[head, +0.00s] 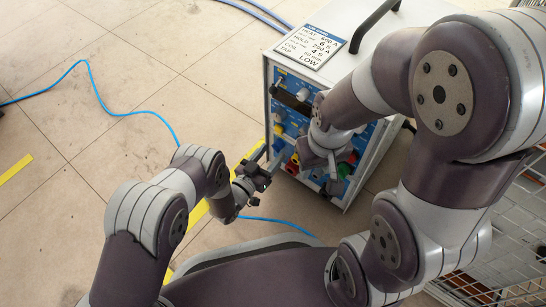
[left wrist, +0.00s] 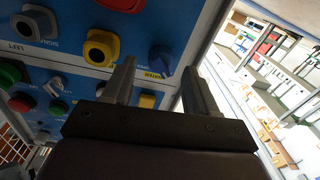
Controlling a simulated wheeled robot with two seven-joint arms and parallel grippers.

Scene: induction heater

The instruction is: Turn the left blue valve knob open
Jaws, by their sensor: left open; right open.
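The heater's blue front panel (head: 290,100) faces me in the head view. In the left wrist view, which shows the panel upside down, a dark blue knob (left wrist: 160,58) sits near the panel's side edge. It lies beyond and between the fingertips of my left gripper (left wrist: 158,75), with no contact visible. The left gripper is open and empty; in the head view it (head: 262,168) is beside the lower left of the panel. My right gripper (head: 328,165) is in front of the panel's middle and hides part of it; its jaws look apart.
A yellow ring fitting (left wrist: 100,48), a grey fitting (left wrist: 36,24) and a green knob (left wrist: 10,75) are close by on the panel. A label card (head: 309,46) lies on the heater top. Blue hoses (head: 92,75) run over the floor, which is open at left.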

